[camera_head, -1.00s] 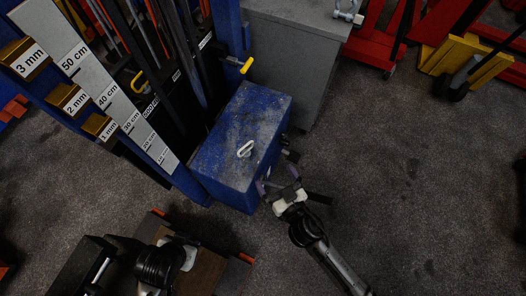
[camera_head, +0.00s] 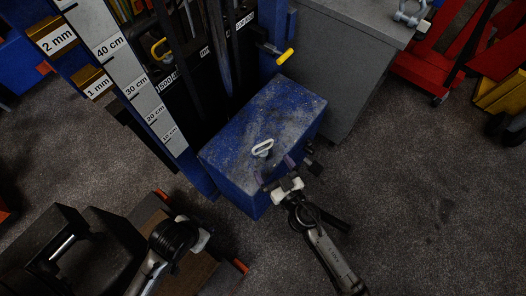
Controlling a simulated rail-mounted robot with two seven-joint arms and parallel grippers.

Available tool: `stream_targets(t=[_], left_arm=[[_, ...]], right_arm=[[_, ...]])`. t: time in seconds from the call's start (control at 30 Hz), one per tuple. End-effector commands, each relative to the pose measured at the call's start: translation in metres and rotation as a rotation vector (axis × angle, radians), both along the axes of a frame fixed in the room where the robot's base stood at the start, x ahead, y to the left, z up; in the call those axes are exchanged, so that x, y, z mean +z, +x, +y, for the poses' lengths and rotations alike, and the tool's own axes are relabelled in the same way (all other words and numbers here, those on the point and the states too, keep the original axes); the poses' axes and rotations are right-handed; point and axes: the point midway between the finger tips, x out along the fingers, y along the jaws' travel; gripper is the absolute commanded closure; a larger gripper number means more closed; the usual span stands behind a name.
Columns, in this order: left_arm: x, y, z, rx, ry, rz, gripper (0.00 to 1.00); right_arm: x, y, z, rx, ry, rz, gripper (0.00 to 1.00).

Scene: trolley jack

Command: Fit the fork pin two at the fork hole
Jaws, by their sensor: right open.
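A small pale pin with a looped head (camera_head: 262,147) lies on top of the blue box (camera_head: 228,172); I cannot tell for sure that it is fork pin two. My right gripper (camera_head: 279,170) is open and empty at the box's near right edge, its purple-tipped fingers pointing toward the pin but apart from it. The white wrist of my left arm shows at the lower left, over a brown-topped block; its fingers are too dark to tell. I cannot make out the fork hole.
A blue frame with a centimetre scale (camera_head: 136,74) and a yellow-ended lever (camera_head: 284,57) stands behind the box. Red equipment (camera_head: 440,60) stands at the far right. The carpet at right is clear.

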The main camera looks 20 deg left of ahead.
Motion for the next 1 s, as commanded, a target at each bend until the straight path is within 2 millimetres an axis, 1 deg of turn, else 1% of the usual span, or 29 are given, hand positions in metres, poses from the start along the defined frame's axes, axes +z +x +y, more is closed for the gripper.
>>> stream_targets(t=[0.1,0.27,0.5,0.67,1.0], left_arm=[[-0.003,0.0,0.001,-0.002,0.003,0.0,0.57],[-0.005,0.0,0.001,-0.001,0.002,0.0,0.57],[-0.019,0.0,-0.001,0.002,-0.003,-0.001,0.57],[-0.022,0.001,-0.003,0.006,-0.01,-0.002,0.57],[-0.022,0.001,-0.003,0.007,-0.011,-0.001,0.57]], right_arm=[[0.0,0.006,0.007,-0.001,-0.001,-0.002,0.0],[0.0,0.01,0.012,-0.001,0.0,-0.002,0.0],[-0.002,0.028,0.035,0.0,-0.001,-0.005,0.0],[-0.001,0.038,0.047,-0.001,0.0,-0.001,0.0],[-0.001,0.04,0.051,-0.002,-0.001,0.001,0.0]])
